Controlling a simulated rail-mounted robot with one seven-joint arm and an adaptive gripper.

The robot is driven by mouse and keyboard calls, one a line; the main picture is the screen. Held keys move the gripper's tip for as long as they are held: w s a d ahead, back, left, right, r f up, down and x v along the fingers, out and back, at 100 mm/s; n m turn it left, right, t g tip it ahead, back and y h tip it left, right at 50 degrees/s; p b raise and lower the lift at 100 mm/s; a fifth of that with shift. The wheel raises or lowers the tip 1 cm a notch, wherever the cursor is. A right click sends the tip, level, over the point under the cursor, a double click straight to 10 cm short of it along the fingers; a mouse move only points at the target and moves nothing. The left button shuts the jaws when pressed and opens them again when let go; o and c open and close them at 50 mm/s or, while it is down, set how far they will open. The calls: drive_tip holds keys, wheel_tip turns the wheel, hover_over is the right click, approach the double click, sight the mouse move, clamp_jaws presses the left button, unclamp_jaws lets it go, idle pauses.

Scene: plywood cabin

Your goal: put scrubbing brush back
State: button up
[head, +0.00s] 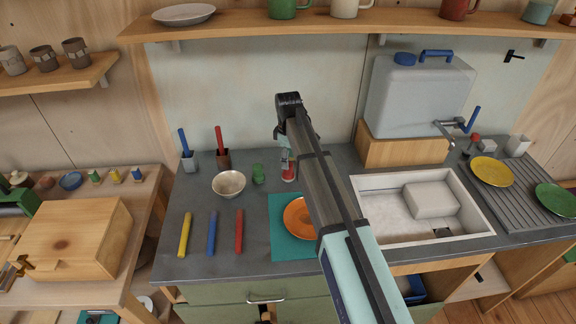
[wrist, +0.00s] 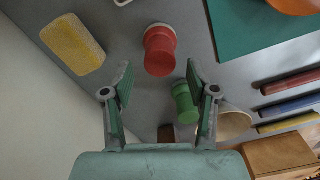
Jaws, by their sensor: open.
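I cannot single out the scrubbing brush for sure. A small red-topped piece (head: 476,138) stands behind the drainboard, too small to make out. A blue-handled tool (head: 183,140) and a red-handled tool (head: 219,138) stand in small pots at the counter's back left. My gripper (head: 287,146) is over the back of the counter, mostly hidden by my arm in the head view. In the wrist view my gripper (wrist: 157,78) is open and empty. A red piece with a pale rim (wrist: 160,48) shows beyond and between its fingertips, also in the head view (head: 289,172).
A green piece (wrist: 184,100) stands close to the right finger. A yellow sponge (wrist: 73,47) lies left of it. A bowl (head: 229,184), an orange plate (head: 298,220) and the sink (head: 365,207) surround this area. A shelf (head: 345,22) hangs above. A water tank (head: 418,95) stands behind the sink.

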wheel_tip(320, 180, up, 9)
drive_tip(key=b, duration=0.1)
drive_tip(key=shift+b, duration=0.4)
